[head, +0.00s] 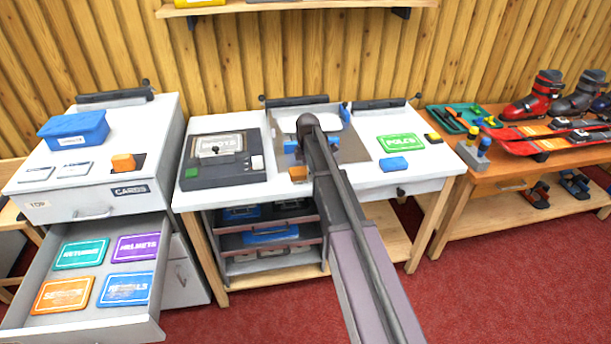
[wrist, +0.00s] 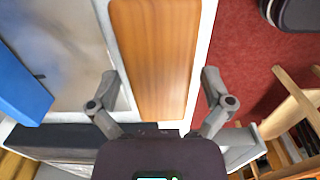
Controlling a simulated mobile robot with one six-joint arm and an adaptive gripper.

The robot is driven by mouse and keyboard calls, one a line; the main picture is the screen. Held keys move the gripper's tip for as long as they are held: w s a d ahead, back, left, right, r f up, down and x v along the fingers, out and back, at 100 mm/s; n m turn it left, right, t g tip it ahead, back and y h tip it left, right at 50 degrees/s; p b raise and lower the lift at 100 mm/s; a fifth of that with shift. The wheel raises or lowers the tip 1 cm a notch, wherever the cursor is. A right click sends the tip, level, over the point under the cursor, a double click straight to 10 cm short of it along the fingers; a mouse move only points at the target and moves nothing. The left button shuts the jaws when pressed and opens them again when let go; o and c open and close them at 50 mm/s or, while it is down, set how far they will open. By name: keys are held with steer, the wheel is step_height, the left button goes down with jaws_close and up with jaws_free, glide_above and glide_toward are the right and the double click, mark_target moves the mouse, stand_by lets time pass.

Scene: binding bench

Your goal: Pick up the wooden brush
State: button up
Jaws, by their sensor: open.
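A smooth wooden piece (wrist: 155,60), which looks like the back of the wooden brush, fills the middle of the wrist view. No bristles show. It lies close to the bench's front edge, and its upper end is cut off by the frame. My gripper (wrist: 160,78) is open, with one finger on each side of the wood and a gap on both sides. In the head view a small orange-brown block (head: 299,174) at the bench's front edge is probably the same piece, partly hidden by my arm. My fingertips cannot be made out there.
A dark device (head: 222,171) stands left on the white bench. A blue block (head: 394,164) and green card (head: 401,142) lie right. A grey sheet and blue object (wrist: 22,88) lie beside the wood. An open drawer (head: 92,328) with cards juts out left.

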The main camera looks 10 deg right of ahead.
steer(key=c, duration=1.1)
steer(key=shift+r, duration=0.1)
step_height(320, 180, up, 3)
steer(key=p, duration=0.3)
steer(key=shift+r, duration=0.2)
steer(key=s+a, duration=0.1)
steer(key=s, duration=0.4)
steer(key=s+a+r+p, duration=0.1)
steer(key=s, duration=0.4)
steer(key=s+a+p, duration=0.1)
steer(key=s, duration=0.4)
steer(key=shift+s+a+r, duration=0.2)
steer(key=shift+s+a, duration=0.05)
steer(key=shift+s, duration=0.05)
steer(key=o, duration=0.4)
steer(key=shift+c, duration=1.1)
